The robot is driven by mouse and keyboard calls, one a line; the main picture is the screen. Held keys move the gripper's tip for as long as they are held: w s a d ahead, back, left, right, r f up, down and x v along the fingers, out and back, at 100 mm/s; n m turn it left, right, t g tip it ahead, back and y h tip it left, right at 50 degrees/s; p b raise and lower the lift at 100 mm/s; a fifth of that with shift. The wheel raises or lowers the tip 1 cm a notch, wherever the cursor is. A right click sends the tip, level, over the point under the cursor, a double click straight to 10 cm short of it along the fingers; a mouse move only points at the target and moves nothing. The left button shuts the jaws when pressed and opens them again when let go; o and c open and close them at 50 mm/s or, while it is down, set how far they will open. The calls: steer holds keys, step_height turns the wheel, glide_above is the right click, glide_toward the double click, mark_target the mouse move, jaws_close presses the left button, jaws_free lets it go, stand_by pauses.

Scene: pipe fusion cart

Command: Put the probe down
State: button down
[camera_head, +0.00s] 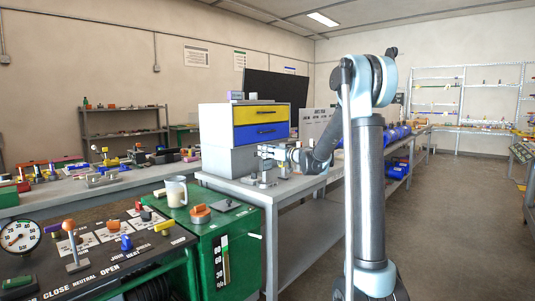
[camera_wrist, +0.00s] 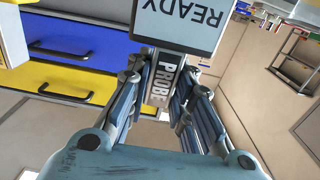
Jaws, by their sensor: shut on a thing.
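The probe (camera_wrist: 163,84) shows in the wrist view as a dark body with a "PROBE" label between my gripper's fingers. A light blue-grey panel reading "READY" (camera_wrist: 178,20), upside down in this view, lies just beyond it; I cannot tell whether the two are joined. My gripper (camera_wrist: 168,85) is shut on the probe. In the head view, my gripper (camera_head: 271,153) is over the grey workbench (camera_head: 232,187), in front of the drawer cabinet. The probe is too small to make out there.
The cabinet has a yellow drawer (camera_head: 261,114) and a blue drawer (camera_head: 261,132). Small metal fittings (camera_head: 264,178) stand on the bench below my gripper. A green cart (camera_head: 232,250) with a white mug (camera_head: 176,191) is in front. Open floor lies to the right.

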steer(key=c, duration=1.4)
jaws_free()
steer(key=shift+f, duration=0.1)
steer(key=shift+d, duration=0.15)
steer(key=v, duration=1.2)
steer(key=s+d+f+m+g+h, duration=0.1)
steer(key=s+f+m+g+h, duration=0.15)
steer(key=s+f, duration=0.6)
steer(key=s+d+f+m+g+h, duration=0.1)
steer(key=s+f+g+h, duration=0.2)
steer(key=s, duration=1.1)
steer(key=s+d+f+m+g+h, duration=0.1)
steer(key=s+d+f+m+h, duration=0.1)
steer(key=s+d+f, duration=0.3)
steer(key=s+d+f+m+g+h, duration=0.1)
steer(key=s+d+f, duration=0.4)
steer(key=s, duration=0.5)
steer(key=s+d+f+m+g+h, duration=0.1)
steer(key=s+d+f+m+h, duration=0.2)
steer(key=s+d+f+h, duration=0.2)
steer(key=shift+s+d+f+m+h, duration=0.1)
steer(key=shift+s+d+m+h, duration=0.15)
steer(key=shift+s, duration=0.5)
steer(key=shift+s+d+f+m+h, duration=0.1)
steer(key=shift+s+d, duration=0.1)
steer(key=shift+s, duration=0.55)
